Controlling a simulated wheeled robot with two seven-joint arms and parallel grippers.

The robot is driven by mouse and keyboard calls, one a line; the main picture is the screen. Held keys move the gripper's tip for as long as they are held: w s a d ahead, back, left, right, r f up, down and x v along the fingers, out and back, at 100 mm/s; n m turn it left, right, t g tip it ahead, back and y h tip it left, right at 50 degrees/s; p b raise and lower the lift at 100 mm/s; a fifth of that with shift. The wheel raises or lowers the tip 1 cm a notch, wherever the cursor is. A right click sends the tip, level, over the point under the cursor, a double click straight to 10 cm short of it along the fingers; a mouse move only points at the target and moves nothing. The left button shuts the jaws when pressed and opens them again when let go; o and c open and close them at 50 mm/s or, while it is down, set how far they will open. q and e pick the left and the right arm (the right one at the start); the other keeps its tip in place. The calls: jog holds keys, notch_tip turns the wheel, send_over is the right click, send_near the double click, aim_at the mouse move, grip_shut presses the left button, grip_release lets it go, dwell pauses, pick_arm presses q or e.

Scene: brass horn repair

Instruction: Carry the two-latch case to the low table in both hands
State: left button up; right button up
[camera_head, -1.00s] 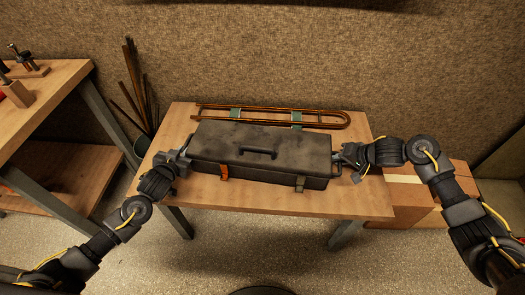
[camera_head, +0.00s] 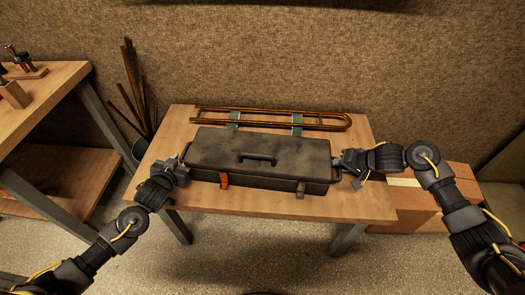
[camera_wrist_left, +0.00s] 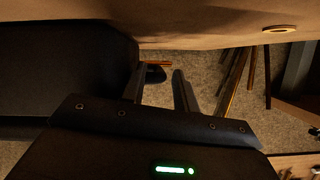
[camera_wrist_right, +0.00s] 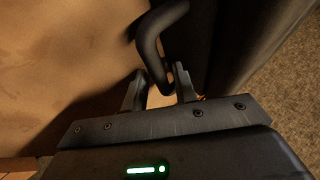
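The dark grey two-latch case (camera_head: 270,147) lies on the low wooden table (camera_head: 350,200), lid shut and top handle up. Its front shows an orange latch (camera_head: 224,180) and a dull tan latch (camera_head: 300,189). My left gripper (camera_head: 181,166) is at the case's left end; in the left wrist view its fingers (camera_wrist_left: 160,88) stand apart beside the case wall (camera_wrist_left: 70,70). My right gripper (camera_head: 345,163) is at the right end; in the right wrist view its fingers (camera_wrist_right: 160,90) stand apart with the dark end handle (camera_wrist_right: 150,40) reaching between them. The left end handle is largely hidden.
A long brass slide (camera_head: 270,112) lies on green supports behind the case. A workbench (camera_head: 40,90) stands at the left, with a bin of rods (camera_head: 140,145) beside it. A cardboard box (camera_head: 410,210) is on the floor at right. The table's front strip is clear.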

pick_arm(q)
jog(key=v, duration=0.6)
jog(key=shift+s+r, duration=0.25)
jog(key=shift+r, duration=0.05)
pick_arm(e)
jog(key=shift+s+r, duration=0.1)
jog(key=v, duration=1.2)
jog(key=shift+a, duration=0.1)
